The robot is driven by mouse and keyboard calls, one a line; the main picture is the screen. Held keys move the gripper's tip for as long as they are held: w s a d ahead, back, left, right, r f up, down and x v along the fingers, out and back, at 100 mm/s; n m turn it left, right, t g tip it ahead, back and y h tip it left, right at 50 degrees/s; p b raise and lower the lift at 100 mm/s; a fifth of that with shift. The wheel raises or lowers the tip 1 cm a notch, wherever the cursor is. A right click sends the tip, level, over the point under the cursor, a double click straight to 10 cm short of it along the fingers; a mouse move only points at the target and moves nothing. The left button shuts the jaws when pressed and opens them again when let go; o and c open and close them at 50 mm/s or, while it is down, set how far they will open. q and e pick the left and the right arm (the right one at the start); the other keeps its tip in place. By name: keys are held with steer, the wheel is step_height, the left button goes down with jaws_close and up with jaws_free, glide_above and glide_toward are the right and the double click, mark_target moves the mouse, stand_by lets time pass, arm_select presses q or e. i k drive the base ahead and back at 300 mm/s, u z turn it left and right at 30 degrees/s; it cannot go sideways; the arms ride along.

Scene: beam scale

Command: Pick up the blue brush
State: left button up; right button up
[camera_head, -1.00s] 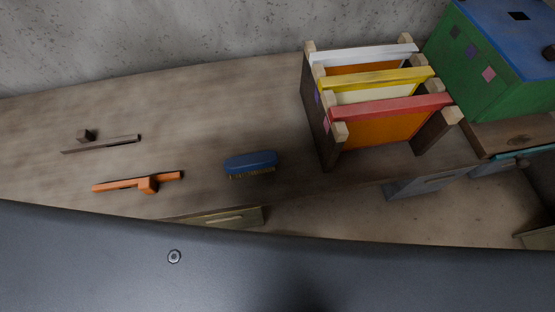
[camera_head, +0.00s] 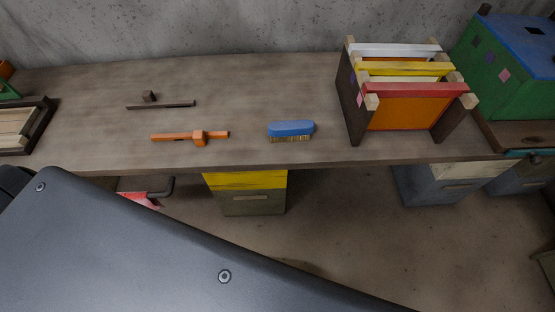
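The blue brush (camera_head: 291,129) lies on the wooden workbench (camera_head: 240,90), near its front edge and left of the frame rack. Its blue back faces up and its tan bristles show along the near side. Nothing touches it. Neither of my grippers is in view. A large dark grey part of my own body fills the lower left of the picture and hides what is below it.
An orange tool (camera_head: 190,137) and a dark bar (camera_head: 161,105) lie left of the brush. A rack with coloured frames (camera_head: 415,107) and a green box with a blue lid (camera_head: 490,75) stand at the right. A tray (camera_head: 24,128) sits far left. Yellow and grey boxes (camera_head: 249,203) stand below the bench.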

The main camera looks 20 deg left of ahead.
mark_target(297, 130)
steer(key=k, duration=0.35)
steer(key=u, duration=1.4)
steer(key=i, duration=0.5)
